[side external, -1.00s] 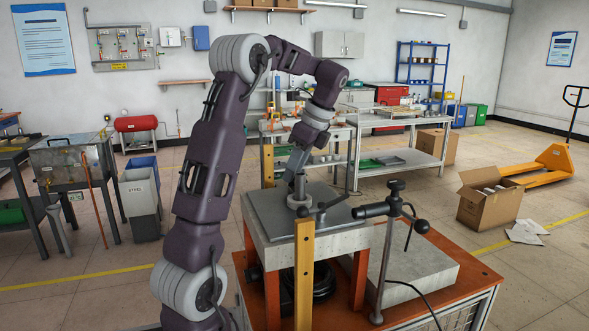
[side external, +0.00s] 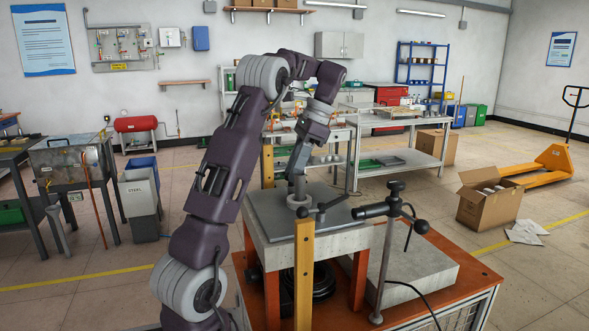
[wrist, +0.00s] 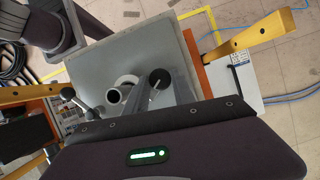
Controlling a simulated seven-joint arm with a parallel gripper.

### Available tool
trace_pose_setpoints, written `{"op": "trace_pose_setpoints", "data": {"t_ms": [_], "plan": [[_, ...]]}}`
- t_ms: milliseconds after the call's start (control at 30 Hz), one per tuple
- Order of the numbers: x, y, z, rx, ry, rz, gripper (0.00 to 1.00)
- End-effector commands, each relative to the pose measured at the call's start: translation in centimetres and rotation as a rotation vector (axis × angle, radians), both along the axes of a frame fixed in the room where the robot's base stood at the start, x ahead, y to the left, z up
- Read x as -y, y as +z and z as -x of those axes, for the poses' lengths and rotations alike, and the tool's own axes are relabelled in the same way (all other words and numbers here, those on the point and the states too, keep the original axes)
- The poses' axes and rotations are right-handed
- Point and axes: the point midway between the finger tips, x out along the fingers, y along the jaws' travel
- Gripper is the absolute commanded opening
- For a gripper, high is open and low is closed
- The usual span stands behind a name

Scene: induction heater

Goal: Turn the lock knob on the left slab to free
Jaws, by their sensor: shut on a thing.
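The left slab is a flat grey plate (side external: 340,211) on a raised stand; it fills the middle of the wrist view (wrist: 120,60). A round black knob (wrist: 158,76) shows at the fingers of my gripper (wrist: 161,91) in the wrist view. My gripper (side external: 298,188) points down onto the slab in the side view, and its jaws are shut on the knob. The contact itself is largely hidden, and the knob is hidden in the side view. A pale ring (side external: 300,201) stands on the slab beside the fingertips; it also shows in the wrist view (wrist: 127,82).
A post with a black clamp and a horizontal tube (side external: 370,211) stands to the right. A yellow upright (side external: 304,270) rises in front. A second pale slab (side external: 420,272) lies lower right on the orange bench.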

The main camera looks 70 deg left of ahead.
Motion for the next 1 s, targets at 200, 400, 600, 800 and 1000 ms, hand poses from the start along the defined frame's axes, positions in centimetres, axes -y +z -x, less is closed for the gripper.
{"op": "trace_pose_setpoints", "data": {"t_ms": [200, 400, 600, 800, 1000], "plan": [[-0.23, 0.03, -0.07, 0.002, 0.203, -0.001, 0.00], [-0.40, 0.02, -0.02, 0.002, 0.394, -0.001, 0.00], [-0.55, 0.03, 0.05, 0.003, 0.574, -0.001, 0.00], [-0.65, 0.03, 0.12, 0.003, 0.729, 0.000, 0.00], [-0.72, 0.04, 0.16, 0.003, 0.841, -0.001, 0.00]]}}
